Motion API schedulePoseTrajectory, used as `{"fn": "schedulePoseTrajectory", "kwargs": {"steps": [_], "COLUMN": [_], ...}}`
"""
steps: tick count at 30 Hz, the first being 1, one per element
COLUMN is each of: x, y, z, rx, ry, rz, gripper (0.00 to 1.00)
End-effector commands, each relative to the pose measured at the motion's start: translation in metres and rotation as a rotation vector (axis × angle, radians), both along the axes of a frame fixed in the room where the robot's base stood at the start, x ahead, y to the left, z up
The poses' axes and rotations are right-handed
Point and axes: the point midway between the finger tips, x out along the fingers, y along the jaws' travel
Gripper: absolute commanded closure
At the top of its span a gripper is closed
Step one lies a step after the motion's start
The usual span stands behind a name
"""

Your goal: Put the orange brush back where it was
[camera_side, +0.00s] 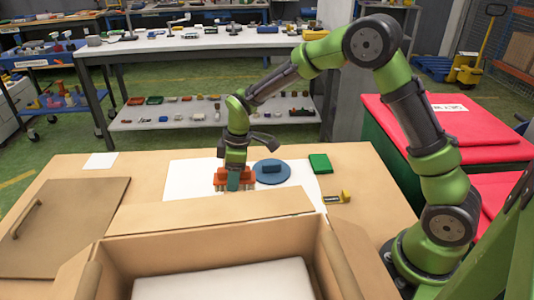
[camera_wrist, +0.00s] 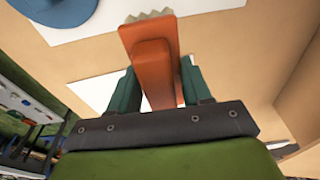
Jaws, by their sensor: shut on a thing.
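The orange brush (camera_wrist: 153,62) is between the two dark green fingers of my gripper (camera_wrist: 158,88) in the wrist view. Its pale bristles (camera_wrist: 149,17) show at the top of that view. In the side view the orange brush (camera_side: 222,178) is at my gripper (camera_side: 234,180), over the left part of the white sheet (camera_side: 190,198) on the table. My gripper is shut on the brush. I cannot tell whether the brush touches the sheet.
A round blue disc (camera_side: 271,173) with a blue block on it lies right of the brush. A green block (camera_side: 320,163) and a yellow-black tool (camera_side: 336,197) lie further right. An open cardboard box (camera_side: 215,244) stands in front. A brown panel (camera_side: 62,226) lies at left.

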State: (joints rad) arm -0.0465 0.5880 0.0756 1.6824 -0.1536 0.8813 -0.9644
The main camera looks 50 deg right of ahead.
Motion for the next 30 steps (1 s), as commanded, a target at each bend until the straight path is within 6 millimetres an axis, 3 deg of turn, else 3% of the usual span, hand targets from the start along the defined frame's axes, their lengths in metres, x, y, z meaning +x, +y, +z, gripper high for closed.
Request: {"fn": "schedulePoseTrajectory", "kwargs": {"steps": [3, 10, 18, 24, 30], "x": [0.028, 0.062, 0.076, 0.074, 0.074], "y": [0.004, 0.009, 0.011, 0.011, 0.011], "z": [-0.004, -0.006, -0.007, -0.039, -0.042], "rx": [0.0, -0.001, 0.0, 0.0, 0.0], "ry": [0.0, -0.001, 0.0, 0.003, 0.0], "rz": [0.0, -0.001, -0.001, -0.002, -0.002], "gripper": [0.76, 0.76, 0.76, 0.76, 0.76]}}
